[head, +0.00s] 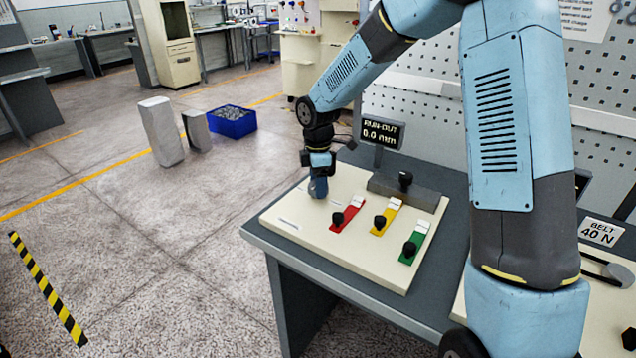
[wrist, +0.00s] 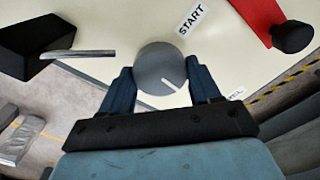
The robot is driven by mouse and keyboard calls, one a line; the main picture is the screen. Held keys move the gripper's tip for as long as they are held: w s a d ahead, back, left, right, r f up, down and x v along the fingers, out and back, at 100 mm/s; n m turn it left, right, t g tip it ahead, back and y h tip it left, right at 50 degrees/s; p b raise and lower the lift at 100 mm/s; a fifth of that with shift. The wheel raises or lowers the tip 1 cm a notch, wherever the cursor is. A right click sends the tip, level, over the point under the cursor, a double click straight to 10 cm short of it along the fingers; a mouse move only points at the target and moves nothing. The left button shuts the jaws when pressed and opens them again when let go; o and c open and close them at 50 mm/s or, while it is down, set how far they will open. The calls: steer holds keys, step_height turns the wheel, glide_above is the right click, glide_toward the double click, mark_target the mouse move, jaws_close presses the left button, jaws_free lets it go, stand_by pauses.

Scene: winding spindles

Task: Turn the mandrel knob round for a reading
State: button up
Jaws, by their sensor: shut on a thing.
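The mandrel knob (wrist: 158,66) is a round grey knob with a white line on its face, seen from above in the wrist view. The line points to the lower right. My gripper (wrist: 160,88) has one blue finger on each side of the knob and is shut on it. In the head view my gripper (head: 318,188) reaches down at the left part of the cream panel (head: 345,253), where it hides the knob. A START label (wrist: 193,18) lies beside the knob. The run-out display (head: 381,132) reads 0.0 mm.
Red (head: 345,219), yellow (head: 386,219) and green (head: 414,242) strips with black knobs stand right of my gripper. A dark block (head: 404,190) stands behind them. In the wrist view, a silver rod (wrist: 80,53) sticks out from a black block (wrist: 35,45).

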steer(key=shift+w+n, duration=0.15)
steer(key=shift+n, duration=0.35)
steer(key=shift+r, duration=0.1)
steer(key=o, duration=1.1)
steer(key=shift+c, duration=0.2)
step_height(320, 180, up, 14)
steer(key=shift+f, duration=0.25)
